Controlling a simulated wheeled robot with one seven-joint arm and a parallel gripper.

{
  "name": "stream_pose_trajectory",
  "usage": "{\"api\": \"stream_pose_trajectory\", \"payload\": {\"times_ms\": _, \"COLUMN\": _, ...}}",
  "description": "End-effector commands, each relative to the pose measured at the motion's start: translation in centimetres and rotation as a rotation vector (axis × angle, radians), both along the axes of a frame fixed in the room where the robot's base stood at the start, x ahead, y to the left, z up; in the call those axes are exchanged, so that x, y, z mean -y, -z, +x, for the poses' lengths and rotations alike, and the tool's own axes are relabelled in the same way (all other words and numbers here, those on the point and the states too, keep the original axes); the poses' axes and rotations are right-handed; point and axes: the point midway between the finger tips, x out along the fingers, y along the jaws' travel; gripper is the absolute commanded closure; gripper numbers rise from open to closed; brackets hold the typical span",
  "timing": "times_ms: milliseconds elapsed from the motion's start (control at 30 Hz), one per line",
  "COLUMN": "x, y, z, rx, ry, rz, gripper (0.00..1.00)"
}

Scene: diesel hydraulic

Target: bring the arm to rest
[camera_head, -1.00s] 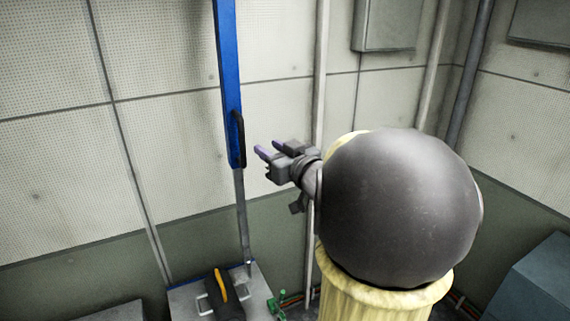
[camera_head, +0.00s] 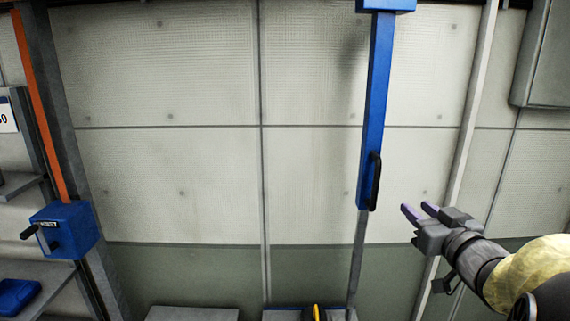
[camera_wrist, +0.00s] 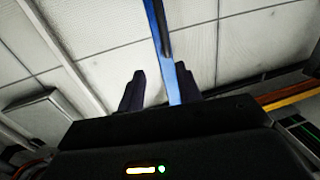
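My gripper (camera_head: 420,212) is at the right in the head view, with its two purple-tipped fingers apart and nothing between them. It points toward the blue upright post (camera_head: 379,110) with a black handle (camera_head: 375,181). In the head view the fingertips show a gap to the right of the handle. In the wrist view my gripper (camera_wrist: 158,92) shows two dark fingers spread apart, with the blue post (camera_wrist: 162,40) beyond them. My arm extends from the lower right corner of the head view, and much of it lies outside the frame.
A blue crank box (camera_head: 65,230) hangs on an orange-striped column at the left, near a shelf with a blue item (camera_head: 16,296). A grey wall cabinet (camera_head: 545,55) is at the upper right. A vertical pipe (camera_head: 468,110) runs behind my arm. The middle wall is bare.

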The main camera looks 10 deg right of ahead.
Motion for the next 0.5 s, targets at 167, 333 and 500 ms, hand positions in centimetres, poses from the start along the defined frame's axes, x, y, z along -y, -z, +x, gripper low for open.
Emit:
{"api": "stream_pose_trajectory", "payload": {"times_ms": 167, "x": -0.7, "y": 3.3, "z": 1.7, "rx": -0.102, "ry": 0.087, "rz": 0.002, "gripper": 0.66}}
{"api": "stream_pose_trajectory", "payload": {"times_ms": 333, "x": -2.7, "y": 9.1, "z": 2.5, "rx": -0.317, "ry": 0.187, "rz": 0.005, "gripper": 0.66}}
{"api": "stream_pose_trajectory", "payload": {"times_ms": 500, "x": -6.2, "y": 15.6, "z": 1.1, "rx": -0.593, "ry": 0.222, "rz": -0.003, "gripper": 0.66}}
